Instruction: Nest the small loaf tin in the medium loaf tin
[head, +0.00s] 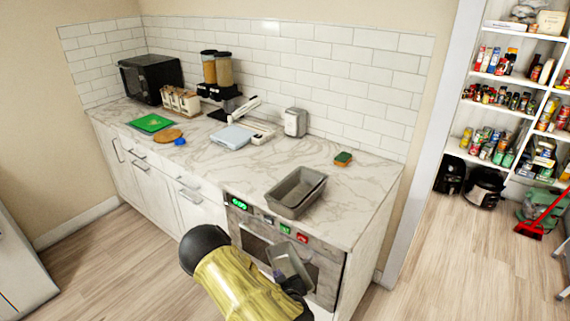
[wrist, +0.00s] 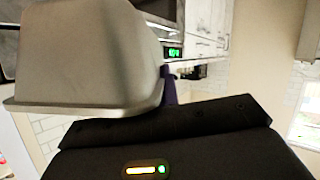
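A small grey loaf tin (head: 291,262) is in my gripper (head: 282,279), held in front of the oven front and below the counter top. In the wrist view the tin (wrist: 85,55) fills the upper left, tilted, and a dark finger (wrist: 170,88) shows at its rim; the other finger is hidden. A larger grey loaf tin (head: 283,203) stands upright on the counter near its front edge. Inner edges show inside it, perhaps of another tin; I cannot tell for sure. The held tin is apart from it.
The marble counter (head: 345,205) is clear right of the larger tin. A green-topped sponge (head: 343,158) lies behind it. A white dispenser (head: 295,122), a scale-like item (head: 232,136) and a green board (head: 152,123) stand farther left.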

